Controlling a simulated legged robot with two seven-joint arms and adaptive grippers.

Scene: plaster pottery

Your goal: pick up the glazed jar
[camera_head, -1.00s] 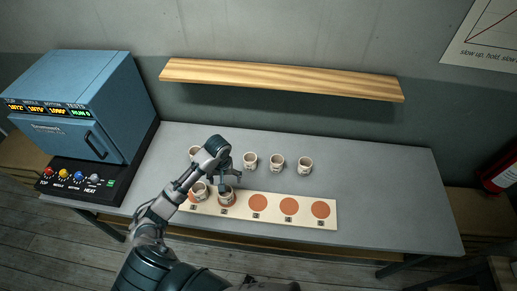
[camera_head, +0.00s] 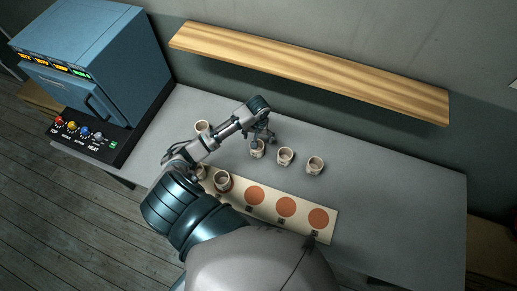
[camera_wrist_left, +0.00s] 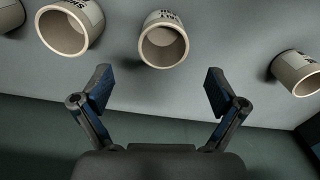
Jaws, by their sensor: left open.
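Several pale, cup-like jars stand on the grey table, and I cannot tell for sure which is the glazed jar. A back-row jar (camera_head: 257,150) stands just under my left gripper (camera_head: 263,138). It appears to be the centre jar (camera_wrist_left: 164,42) in the left wrist view. There the left gripper (camera_wrist_left: 158,88) has its two fingers wide apart and empty, with that jar beyond the gap. Another jar (camera_wrist_left: 68,32) in the wrist view has a label that seems to start "SHI". Further back-row jars are the middle one (camera_head: 285,157) and the right one (camera_head: 315,166). My right gripper is out of view.
A pale board (camera_head: 268,210) with orange circles lies along the front; a jar (camera_head: 222,182) stands on it, another is partly hidden by my arm. A jar (camera_head: 202,127) stands back left. A blue kiln (camera_head: 95,60) is at left, a wooden shelf (camera_head: 310,70) behind. The table's right side is clear.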

